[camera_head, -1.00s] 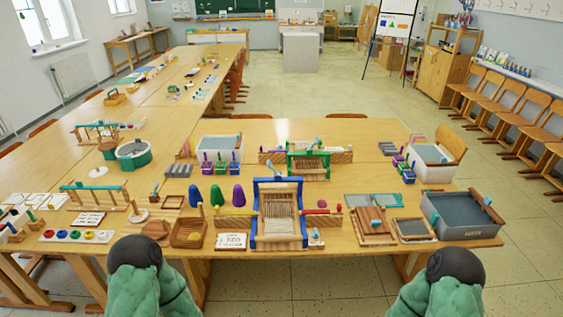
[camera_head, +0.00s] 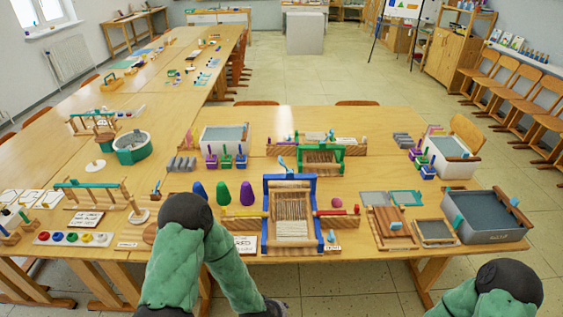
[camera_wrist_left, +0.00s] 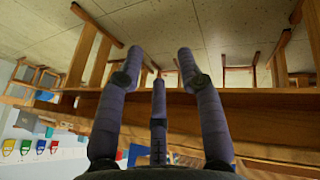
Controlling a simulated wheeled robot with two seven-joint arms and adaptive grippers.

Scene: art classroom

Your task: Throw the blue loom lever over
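The blue loom (camera_head: 266,215) stands upright near the front edge of the table, strung with pale threads. A small light-blue lever-like piece (camera_head: 331,236) sits at its lower right front corner, and another light-blue piece (camera_head: 282,163) shows above its top bar. I cannot tell for sure which is the lever. My left gripper's dark end shows at the bottom edge of the head view, below the table front. In the left wrist view my left gripper (camera_wrist_left: 159,52) has its fingers spread and empty, beside the wooden table edge. My right gripper is out of view; only its arm shows.
A green loom (camera_head: 318,158) stands behind the blue one. Wooden frames and a grey tub (camera_head: 486,215) are on the right. The table's front edge (camera_head: 370,253) lies close to my left arm.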

